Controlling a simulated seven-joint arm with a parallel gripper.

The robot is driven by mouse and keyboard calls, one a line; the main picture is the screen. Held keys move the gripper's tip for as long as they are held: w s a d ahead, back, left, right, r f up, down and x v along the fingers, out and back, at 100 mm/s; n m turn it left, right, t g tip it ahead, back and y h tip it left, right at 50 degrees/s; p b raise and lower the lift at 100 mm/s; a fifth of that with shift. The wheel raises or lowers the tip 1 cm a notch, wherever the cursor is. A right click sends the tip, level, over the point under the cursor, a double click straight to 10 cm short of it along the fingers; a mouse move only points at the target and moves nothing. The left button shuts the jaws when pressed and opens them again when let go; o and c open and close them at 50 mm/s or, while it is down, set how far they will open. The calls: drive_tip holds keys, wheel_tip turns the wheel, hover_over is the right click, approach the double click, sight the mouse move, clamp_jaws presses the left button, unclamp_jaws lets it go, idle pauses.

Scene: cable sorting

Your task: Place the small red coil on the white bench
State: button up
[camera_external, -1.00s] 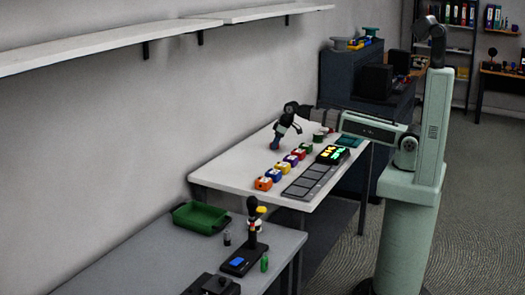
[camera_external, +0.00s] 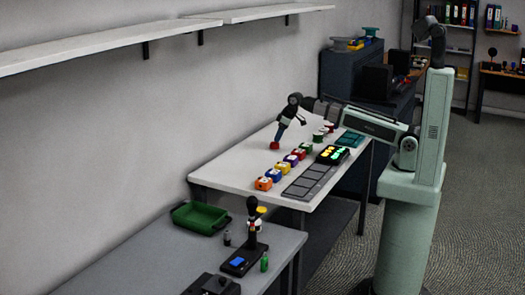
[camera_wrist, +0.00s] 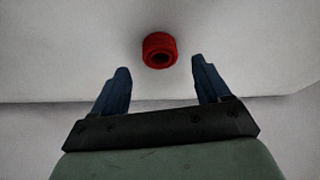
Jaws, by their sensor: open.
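The small red coil (camera_wrist: 160,50) lies on the white bench (camera_wrist: 60,60), just beyond my fingertips in the wrist view. In the external view the red coil (camera_external: 274,145) sits on the white bench (camera_external: 225,174) toward its wall side, directly below my gripper (camera_external: 277,138). In the wrist view my gripper (camera_wrist: 162,80) is open, with its two dark blue fingers spread on either side of the coil and nothing between them. The fingers appear apart from the coil.
A row of several coloured blocks (camera_external: 278,175) and a dark grey tray strip (camera_external: 305,184) lie to the front right of the coil. Green spools (camera_external: 319,136) stand farther back. A lower grey table (camera_external: 150,253) holds a green bin (camera_external: 200,217).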

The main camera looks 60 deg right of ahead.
drive_tip(key=v, duration=0.7)
drive_tip(key=shift+r, duration=0.15)
drive_tip(key=shift+d, duration=0.15)
idle(0.3)
